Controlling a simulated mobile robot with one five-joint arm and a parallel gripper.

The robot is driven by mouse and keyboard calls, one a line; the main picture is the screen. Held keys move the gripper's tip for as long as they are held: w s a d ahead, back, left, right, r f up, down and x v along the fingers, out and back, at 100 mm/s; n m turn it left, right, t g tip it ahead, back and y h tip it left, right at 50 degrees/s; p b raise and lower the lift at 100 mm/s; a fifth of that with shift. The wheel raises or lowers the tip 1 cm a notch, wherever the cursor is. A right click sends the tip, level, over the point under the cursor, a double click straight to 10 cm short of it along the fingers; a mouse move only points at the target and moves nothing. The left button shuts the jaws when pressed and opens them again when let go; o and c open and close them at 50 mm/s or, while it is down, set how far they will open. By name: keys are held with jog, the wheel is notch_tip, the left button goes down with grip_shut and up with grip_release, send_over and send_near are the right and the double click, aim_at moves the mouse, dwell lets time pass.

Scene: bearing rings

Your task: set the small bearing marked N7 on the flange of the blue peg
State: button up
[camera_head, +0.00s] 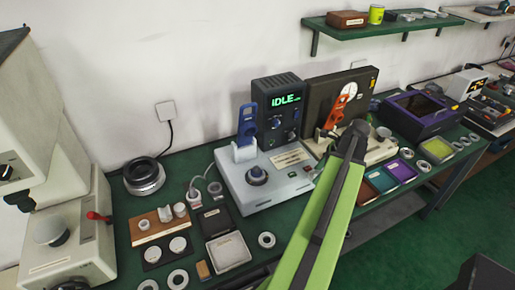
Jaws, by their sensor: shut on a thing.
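Several small metal bearing rings lie on the green bench: one ring (267,240) stands apart in front of the grey box, another (178,278) is near the front edge, and a further ring (424,166) is at the right. No N7 mark is readable on any of them. I cannot make out the blue peg or its flange with certainty. My green arm crosses the lower middle of the view and hides part of the bench. My gripper does not show, so what it holds cannot be seen.
A grey box (290,187) with a dark knob stands mid-bench beside a dark unit (279,108) reading IDLE. A white machine (70,245) with a red lever is at the left. Trays and a wooden block (150,229) crowd the front. A shelf (390,27) hangs above.

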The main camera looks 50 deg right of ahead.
jog(key=w+a+r+n+p, duration=0.1)
jog(key=w+a+r+p, duration=0.1)
jog(key=w, duration=0.4)
jog(key=w+a+r+p, duration=0.3)
jog(key=w+a, duration=0.3)
jog(key=a, duration=0.1)
jog(key=w+a+r+n+p, duration=0.1)
jog(key=w+a+r+p, duration=0.1)
jog(key=w, duration=0.4)
jog(key=shift+w+a+r+n+y+p, duration=0.2)
jog(key=shift+a+r, duration=0.25)
jog(key=shift+a, duration=0.15)
jog(key=shift+w+a+r+n+y+p, duration=0.1)
jog(key=shift+w+a+r+y, duration=0.1)
jog(key=shift+a+r, duration=0.3)
jog(key=shift+a+f+b, duration=0.1)
jog(key=shift+f+b, duration=1.75)
jog(key=shift+f, duration=0.1)
jog(key=shift+f+b, duration=1.9)
jog(key=o, duration=1.7)
jog(key=p+v, duration=1)
jog(key=v, duration=0.1)
jog(key=p+v, duration=0.6)
jog(key=shift+w+r, duration=0.3)
